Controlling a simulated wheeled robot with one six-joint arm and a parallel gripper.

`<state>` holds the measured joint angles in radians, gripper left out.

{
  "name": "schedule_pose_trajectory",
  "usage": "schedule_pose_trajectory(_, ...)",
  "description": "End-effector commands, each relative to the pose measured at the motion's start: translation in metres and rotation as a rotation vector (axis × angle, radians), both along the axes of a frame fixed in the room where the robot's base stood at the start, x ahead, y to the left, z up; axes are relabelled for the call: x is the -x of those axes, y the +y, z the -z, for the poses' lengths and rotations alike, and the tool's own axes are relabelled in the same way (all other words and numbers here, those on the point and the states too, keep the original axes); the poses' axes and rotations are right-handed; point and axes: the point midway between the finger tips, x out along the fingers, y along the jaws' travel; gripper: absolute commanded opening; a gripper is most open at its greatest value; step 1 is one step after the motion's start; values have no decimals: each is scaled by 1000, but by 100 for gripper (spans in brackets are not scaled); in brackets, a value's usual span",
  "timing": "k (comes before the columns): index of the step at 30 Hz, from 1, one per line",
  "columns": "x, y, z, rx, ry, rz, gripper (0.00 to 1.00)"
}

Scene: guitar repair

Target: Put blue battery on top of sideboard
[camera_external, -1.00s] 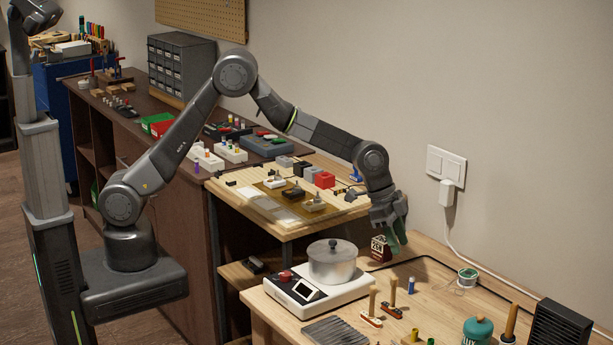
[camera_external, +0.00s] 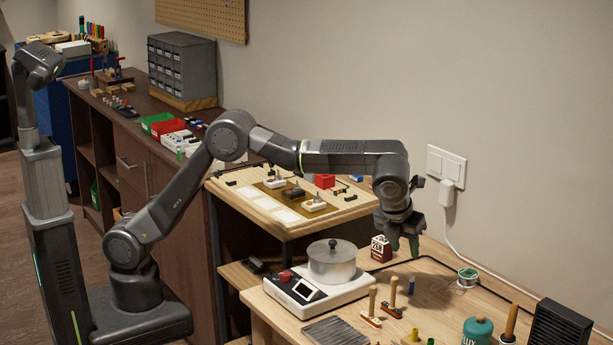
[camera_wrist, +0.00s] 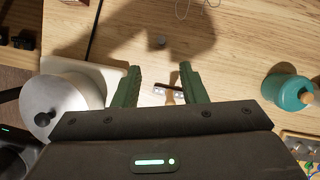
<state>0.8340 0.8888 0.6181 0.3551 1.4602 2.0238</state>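The blue battery (camera_external: 411,285) stands upright on the light wooden workbench, right of the white scale. In the wrist view a small round grey-blue top (camera_wrist: 161,42), probably the battery, lies ahead of the fingertips. My gripper (camera_external: 404,247) points down above the bench, over and slightly behind the battery in the picture. In the wrist view my gripper (camera_wrist: 160,76) has its two green fingers wide apart with nothing held between them. The dark brown sideboard (camera_external: 168,190) stands at the left, with many items on its top.
A scale (camera_external: 298,292) with a lidded metal pot (camera_external: 332,268) stands left of the battery. Two wooden-handled tools (camera_external: 393,292) stand close by. A red-labelled box (camera_external: 380,248) is behind. A teal flux bottle (camera_external: 477,331) and solder spool (camera_external: 467,278) are to the right.

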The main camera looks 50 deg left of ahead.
Motion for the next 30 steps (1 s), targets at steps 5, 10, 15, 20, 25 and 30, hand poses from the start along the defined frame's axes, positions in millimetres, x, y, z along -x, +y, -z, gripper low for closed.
schedule_pose_trajectory(5, -13, 4, 37, -1, 4, -2, 38)
schedule_pose_trajectory(10, -24, 7, 62, 0, 3, -4, 38)
schedule_pose_trajectory(15, -29, 8, 72, 3, 1, -2, 38)
schedule_pose_trajectory(20, -34, 9, 83, 1, 3, -4, 38)
schedule_pose_trajectory(25, -45, 12, 107, 2, 3, -5, 38)
schedule_pose_trajectory(30, -50, 13, 120, 3, 2, -3, 38)
